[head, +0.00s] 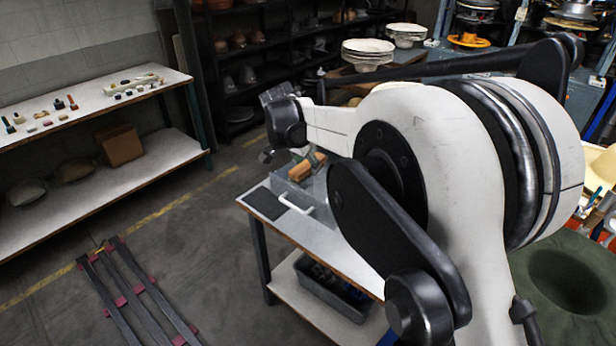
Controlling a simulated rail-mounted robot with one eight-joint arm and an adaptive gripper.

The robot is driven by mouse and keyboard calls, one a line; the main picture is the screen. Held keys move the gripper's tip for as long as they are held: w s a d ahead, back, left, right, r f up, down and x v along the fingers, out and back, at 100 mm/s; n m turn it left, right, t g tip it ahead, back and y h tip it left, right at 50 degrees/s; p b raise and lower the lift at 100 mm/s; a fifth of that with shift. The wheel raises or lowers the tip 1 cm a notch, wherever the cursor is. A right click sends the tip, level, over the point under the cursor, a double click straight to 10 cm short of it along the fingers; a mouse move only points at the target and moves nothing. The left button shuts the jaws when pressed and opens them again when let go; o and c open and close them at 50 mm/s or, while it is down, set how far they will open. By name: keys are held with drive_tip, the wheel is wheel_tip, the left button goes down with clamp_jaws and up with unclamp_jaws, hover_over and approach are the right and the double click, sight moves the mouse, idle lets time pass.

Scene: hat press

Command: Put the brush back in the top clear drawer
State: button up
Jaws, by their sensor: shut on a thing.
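The brush (307,166), a brown wooden piece, shows just below the end of my arm, over the clear drawer unit (318,190) on the white-topped table. The clear drawer's white handle (294,204) faces the near left side. My gripper (299,154) is small in this view and partly hidden by my own wrist; it is shut on the brush. My arm covers the right part of the drawer unit. I cannot tell how far the top drawer is pulled out, or whether the brush touches it.
A dark flat pad (265,203) lies on the table left of the drawer. A grey bin (332,292) sits on the lower shelf. A shelf bench (90,105) with small items stands at left. Metal rails (135,285) lie on the floor; the floor between is clear.

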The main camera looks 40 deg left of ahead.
sight(307, 186)
drive_tip(key=shift+f, duration=2.2)
drive_tip(key=shift+f, duration=0.1)
drive_tip(key=shift+f, duration=0.15)
drive_tip(key=o, duration=1)
drive_tip(key=shift+r, duration=0.25)
drive_tip(key=v, duration=1.2)
drive_tip(key=shift+b, duration=0.4)
